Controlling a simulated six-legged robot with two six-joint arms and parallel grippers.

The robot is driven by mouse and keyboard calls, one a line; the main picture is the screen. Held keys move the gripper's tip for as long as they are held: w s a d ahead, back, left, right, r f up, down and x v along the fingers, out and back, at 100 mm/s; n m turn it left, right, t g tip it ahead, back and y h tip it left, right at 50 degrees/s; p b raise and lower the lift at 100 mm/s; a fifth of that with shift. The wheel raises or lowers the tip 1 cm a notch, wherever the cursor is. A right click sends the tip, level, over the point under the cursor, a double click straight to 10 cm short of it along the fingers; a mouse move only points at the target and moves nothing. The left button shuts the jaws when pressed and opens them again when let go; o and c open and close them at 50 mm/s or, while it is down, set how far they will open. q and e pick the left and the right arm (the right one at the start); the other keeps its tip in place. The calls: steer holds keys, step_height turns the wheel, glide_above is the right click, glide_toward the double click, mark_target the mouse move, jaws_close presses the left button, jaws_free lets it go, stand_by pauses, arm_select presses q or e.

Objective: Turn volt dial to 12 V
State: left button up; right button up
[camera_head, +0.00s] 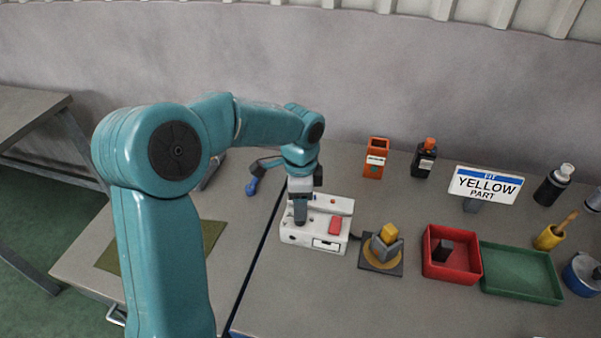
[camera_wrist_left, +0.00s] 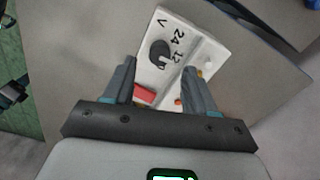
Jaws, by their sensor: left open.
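The white power box (camera_head: 296,236) stands on the table in the head view, with a red block-like part (camera_head: 335,225) on top. My left gripper (camera_head: 300,217) is over the box's left part and hides the dial there. In the left wrist view the black round volt dial (camera_wrist_left: 160,53) shows on the white panel, beside the marks "V", "24" and "12". The fingers of my left gripper (camera_wrist_left: 157,66) are open and empty, one on each side of the dial's near area. I cannot tell which mark the dial points at. My right gripper is not in view.
Right of the box lie a dark plate with a yellow part (camera_head: 388,233), a red tray (camera_head: 429,270) and a green tray (camera_head: 520,272). The front tabletop is clear.

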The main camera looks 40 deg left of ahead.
arm_select(q)
step_height(320, 180, up, 12)
steer(key=shift+r, duration=0.15)
steer(key=shift+s, duration=0.1)
stand_by(0.6)
